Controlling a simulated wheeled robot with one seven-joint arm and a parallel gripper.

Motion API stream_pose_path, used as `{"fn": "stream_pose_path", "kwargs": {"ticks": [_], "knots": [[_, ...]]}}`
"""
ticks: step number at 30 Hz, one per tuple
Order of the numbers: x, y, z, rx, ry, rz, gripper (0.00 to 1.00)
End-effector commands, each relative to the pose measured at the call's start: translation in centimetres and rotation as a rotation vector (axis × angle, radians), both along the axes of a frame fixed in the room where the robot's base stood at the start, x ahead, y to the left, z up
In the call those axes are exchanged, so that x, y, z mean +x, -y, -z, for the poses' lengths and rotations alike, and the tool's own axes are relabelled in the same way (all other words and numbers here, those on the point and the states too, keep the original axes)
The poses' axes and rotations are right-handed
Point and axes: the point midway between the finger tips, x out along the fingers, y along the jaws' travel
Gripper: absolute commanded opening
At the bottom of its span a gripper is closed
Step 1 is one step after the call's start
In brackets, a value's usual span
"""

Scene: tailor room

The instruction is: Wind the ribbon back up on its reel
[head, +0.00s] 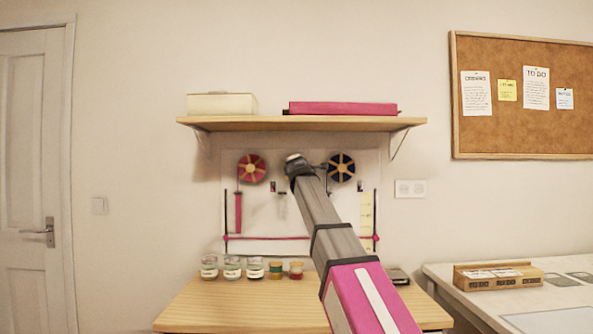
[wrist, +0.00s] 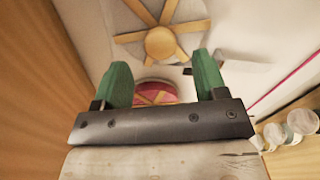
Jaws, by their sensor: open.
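A pink reel with yellow spokes (head: 252,168) is at the upper left of the wall panel in the head view. A pink strip (head: 238,212) hangs below it; whether it joins the reel is unclear. A dark blue reel with yellow spokes (head: 341,167) is at the upper right. In the wrist view, a pink reel (wrist: 155,97) shows beyond and between the green fingertips, apart from them. A larger pale wheel with yellow spokes (wrist: 160,42) is above it. My gripper (wrist: 160,80) is open and empty; its fingers are hard to make out in the head view.
A shelf (head: 300,124) juts out above the panel, holding a pale box (head: 221,104) and a pink one (head: 343,108). Several jars (head: 232,267) stand on the wooden table (head: 235,305) below. A pink line (head: 270,238) crosses the lower panel. My arm hides the panel's middle.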

Motion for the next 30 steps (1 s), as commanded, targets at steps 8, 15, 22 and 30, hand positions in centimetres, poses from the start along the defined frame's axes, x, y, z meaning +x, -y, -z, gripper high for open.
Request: {"fn": "stream_pose_path", "kwargs": {"ticks": [8,15,22,30], "knots": [[4.8,-0.1,-0.1,0.001,0.0,0.0,0.66],[5.5,0.0,0.0,0.001,0.0,0.0,0.66],[5.5,0.0,0.0,0.001,0.0,0.0,0.36],[5.5,0.0,0.1,0.006,-0.001,0.0,0.16]]}}
